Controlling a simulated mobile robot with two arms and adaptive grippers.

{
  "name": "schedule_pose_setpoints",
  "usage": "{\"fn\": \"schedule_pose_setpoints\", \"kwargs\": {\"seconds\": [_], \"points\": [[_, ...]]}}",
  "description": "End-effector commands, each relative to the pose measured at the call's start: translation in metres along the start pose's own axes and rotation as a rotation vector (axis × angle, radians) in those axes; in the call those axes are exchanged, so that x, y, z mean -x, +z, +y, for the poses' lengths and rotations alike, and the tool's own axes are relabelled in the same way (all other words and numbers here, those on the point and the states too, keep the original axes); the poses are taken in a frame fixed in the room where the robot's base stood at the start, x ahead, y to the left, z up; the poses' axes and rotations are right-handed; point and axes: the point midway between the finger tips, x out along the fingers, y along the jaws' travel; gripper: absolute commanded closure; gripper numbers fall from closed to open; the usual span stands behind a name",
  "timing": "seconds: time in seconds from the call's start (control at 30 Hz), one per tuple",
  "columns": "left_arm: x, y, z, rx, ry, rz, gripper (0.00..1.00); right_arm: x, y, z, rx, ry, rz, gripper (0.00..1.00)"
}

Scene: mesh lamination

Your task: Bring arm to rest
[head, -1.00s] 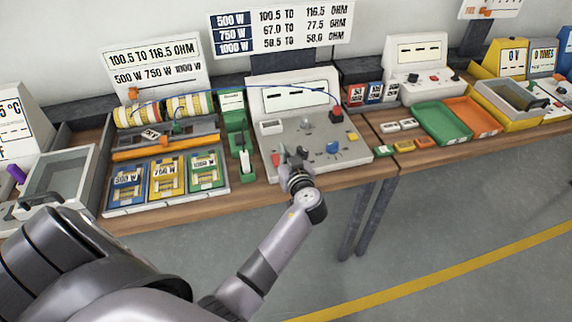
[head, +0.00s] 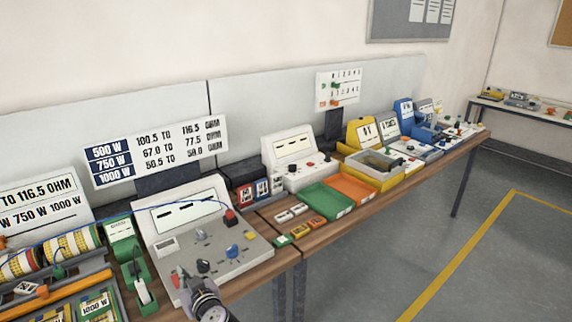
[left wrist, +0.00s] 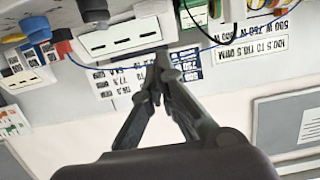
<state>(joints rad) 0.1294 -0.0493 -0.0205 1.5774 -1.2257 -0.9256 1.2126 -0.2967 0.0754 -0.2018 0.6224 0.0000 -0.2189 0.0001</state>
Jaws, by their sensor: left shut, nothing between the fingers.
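My left gripper (head: 184,278) shows at the bottom of the head view, in front of the grey-white tester (head: 202,240) with knobs and a blank-lined display. Its fingers are shut and empty. In the left wrist view the two fingertips (left wrist: 162,60) meet in a point, with the upside-down tester (left wrist: 120,35) and the wall behind them. Whether the gripper touches the tester panel cannot be told. My right gripper is in neither view.
A green tray (head: 325,201) and an orange tray (head: 351,188) lie right of the tester. Small coloured blocks (head: 300,231) lie near the bench edge. A blue cable (head: 120,214) runs to the tester. The floor (head: 400,235) in front is clear.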

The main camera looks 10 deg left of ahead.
Motion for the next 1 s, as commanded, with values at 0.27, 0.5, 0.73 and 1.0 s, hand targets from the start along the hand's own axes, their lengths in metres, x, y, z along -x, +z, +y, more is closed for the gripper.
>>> {"fn": "schedule_pose_setpoints", "kwargs": {"seconds": [0.27, 0.5, 0.73, 1.0], "points": [[0.074, 0.079, -0.077, -0.209, 0.043, -0.373, 1.0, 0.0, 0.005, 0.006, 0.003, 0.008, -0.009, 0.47], [0.176, 0.126, -0.108, -0.459, 0.311, -0.703, 1.0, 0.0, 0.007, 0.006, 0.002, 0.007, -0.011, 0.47], [0.247, 0.137, -0.12, -0.61, 0.542, -0.846, 1.0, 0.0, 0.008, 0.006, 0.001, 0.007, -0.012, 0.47], [0.303, 0.148, -0.129, -0.734, 0.76, -0.937, 1.0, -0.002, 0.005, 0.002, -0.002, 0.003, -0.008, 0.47]]}}
